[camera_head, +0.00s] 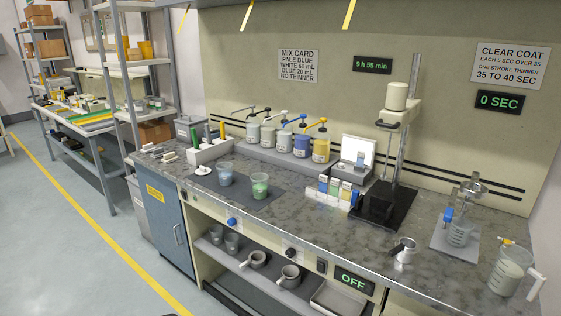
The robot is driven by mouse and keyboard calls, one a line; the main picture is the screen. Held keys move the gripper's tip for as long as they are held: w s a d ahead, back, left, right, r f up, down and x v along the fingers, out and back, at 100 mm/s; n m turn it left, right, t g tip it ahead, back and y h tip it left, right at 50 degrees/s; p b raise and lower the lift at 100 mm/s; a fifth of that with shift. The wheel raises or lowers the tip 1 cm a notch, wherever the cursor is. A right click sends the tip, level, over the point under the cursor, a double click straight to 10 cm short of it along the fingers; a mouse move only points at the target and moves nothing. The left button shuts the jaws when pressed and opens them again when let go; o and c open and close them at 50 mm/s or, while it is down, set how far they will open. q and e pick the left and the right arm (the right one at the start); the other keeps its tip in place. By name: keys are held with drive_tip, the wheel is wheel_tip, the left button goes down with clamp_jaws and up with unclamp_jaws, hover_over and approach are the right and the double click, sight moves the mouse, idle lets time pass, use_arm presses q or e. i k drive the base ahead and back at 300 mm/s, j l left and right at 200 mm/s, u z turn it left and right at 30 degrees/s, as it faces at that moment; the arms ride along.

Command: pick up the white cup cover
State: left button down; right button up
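A small round white piece with a dark spot on top, which looks like the white cup cover (203,170), lies on the counter at the left end of the dark mat. It is left of a clear cup with bluish contents (225,174) and a clear cup with green contents (260,187). It appears apart from both cups. Neither of my grippers shows in the head view.
The grey counter (300,212) is bare in front of the mat. A white rack with green and dark items (207,152) stands behind the cover. Several pump pots line the back. A black-based stand (383,207) rises mid-counter. A large cup (508,270) stands far right.

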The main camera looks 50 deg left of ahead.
sight(202, 170)
drive_tip(key=u, duration=1.65)
drive_tip(key=i+j, duration=0.4)
drive_tip(key=i+j+z, duration=0.15)
drive_tip(key=i+j, duration=0.2)
drive_tip(key=j, duration=0.3)
